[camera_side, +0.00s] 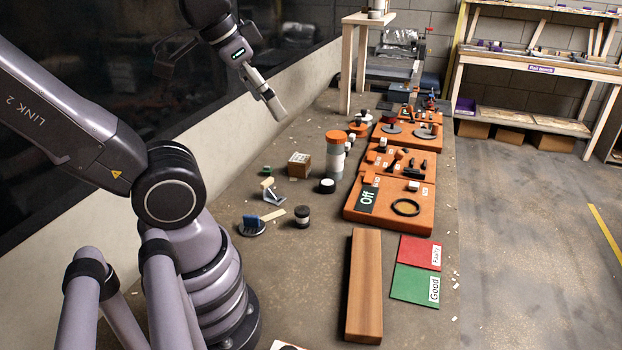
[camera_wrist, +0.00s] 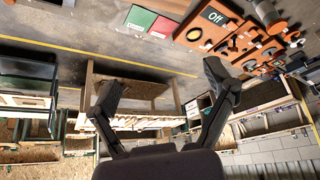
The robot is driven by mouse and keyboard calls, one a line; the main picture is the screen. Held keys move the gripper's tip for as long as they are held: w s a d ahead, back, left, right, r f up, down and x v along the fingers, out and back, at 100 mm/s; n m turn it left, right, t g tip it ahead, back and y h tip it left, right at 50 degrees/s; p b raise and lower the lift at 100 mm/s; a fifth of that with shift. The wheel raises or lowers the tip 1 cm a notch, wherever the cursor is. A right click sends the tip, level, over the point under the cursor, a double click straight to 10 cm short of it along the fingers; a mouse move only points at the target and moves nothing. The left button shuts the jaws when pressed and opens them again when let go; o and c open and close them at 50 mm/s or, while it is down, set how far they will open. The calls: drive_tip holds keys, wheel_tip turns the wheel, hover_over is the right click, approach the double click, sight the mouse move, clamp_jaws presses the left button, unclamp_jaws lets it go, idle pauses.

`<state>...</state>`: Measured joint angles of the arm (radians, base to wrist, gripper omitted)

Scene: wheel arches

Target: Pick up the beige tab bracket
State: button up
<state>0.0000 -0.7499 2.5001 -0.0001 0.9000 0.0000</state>
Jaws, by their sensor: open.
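A small bracket with a beige tab (camera_side: 267,184) and a grey lower part stands on the left side of the bench in the side view; I take it as the beige tab bracket. A flat beige strip (camera_side: 274,214) lies just in front of it, beside a blue piece on a dark round base (camera_side: 251,227). My gripper (camera_side: 275,108) is high above the back left of the bench, well apart from the bracket. In the wrist view my gripper (camera_wrist: 160,82) has its two fingers spread with nothing between them. The bracket does not show in that view.
Near the bracket stand a small brown box (camera_side: 299,165), an orange-topped cylinder (camera_side: 335,155) and dark round pieces (camera_side: 302,217). Orange trays (camera_side: 415,220), a wooden block (camera_side: 363,285) and red and green cards (camera_side: 415,285) lie to the right. The bench front is largely clear.

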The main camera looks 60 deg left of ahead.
drive_tip(key=w+a+f+m+g+y, duration=0.6)
drive_tip(key=w+a+f+g, duration=0.4)
drive_tip(key=w+a+f, duration=0.45)
drive_tip(key=m+g+y, duration=0.3)
drive_tip(key=m+y, duration=0.2)
approach(269, 182)
drive_tip(key=shift+m+y, duration=0.3)
drive_tip(key=x, duration=0.4)
drive_tip(key=shift+s+f, duration=0.15)
drive_tip(key=shift+f, duration=0.15)
drive_tip(key=shift+x, duration=2.85)
drive_tip(key=c, duration=1.3)
